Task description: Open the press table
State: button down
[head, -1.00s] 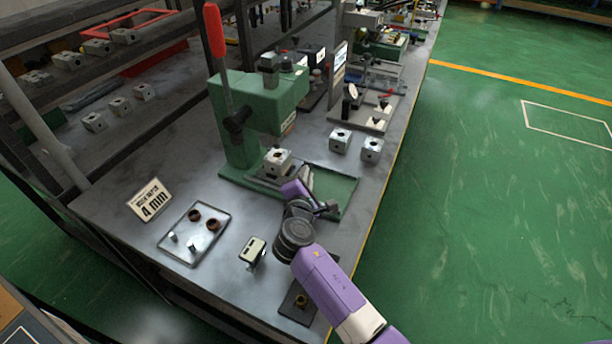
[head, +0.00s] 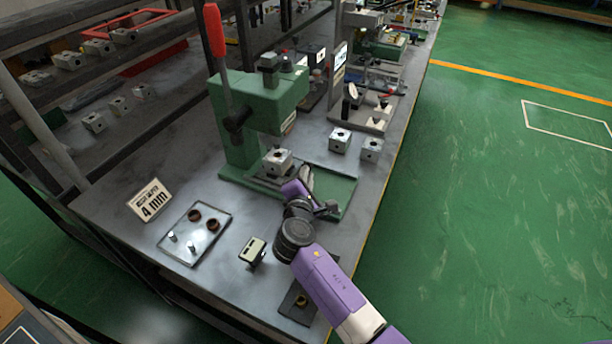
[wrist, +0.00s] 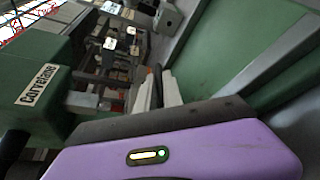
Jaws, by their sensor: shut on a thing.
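The green press (head: 240,150) with a red-tipped lever (head: 214,30) stands on the bench. A pale valve block (head: 277,161) sits on the small grey press table (head: 258,175) under the ram. My gripper (head: 306,178) is at the right side of that table, low over the green press base. In the wrist view my gripper (wrist: 158,90) has its pale fingers closed around a dark, thin part, which looks like the table's handle. The join between that part and the table is hidden. The press's label (wrist: 38,85) shows at the left.
Two valve blocks (head: 356,144) stand right of the press. A tray (head: 195,232) with small parts, a "4 mm" card (head: 149,200) and a small pale device (head: 252,251) lie in front. Shelving (head: 100,60) stands at left; open green floor lies right.

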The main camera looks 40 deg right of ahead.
aim_at(349, 201)
dwell(0.4)
jog(key=s+d+p, duration=0.1)
jog(key=s, duration=0.3)
jog(key=s+d+p, duration=0.1)
jog(key=s+d, duration=0.1)
jog(key=s, duration=0.2)
jog(key=s+d+p, duration=0.1)
jog(key=s+p, duration=0.1)
jog(key=s, duration=0.2)
jog(key=shift+s+d+f, duration=0.1)
jog(key=shift+d, duration=0.05)
jog(key=c, duration=1.8)
grip_release()
jog(key=shift+o, duration=0.2)
jog(key=b+v, duration=0.1)
jog(key=v, duration=0.6)
jog(key=shift+s+a, duration=0.2)
jog(key=shift+a, duration=0.15)
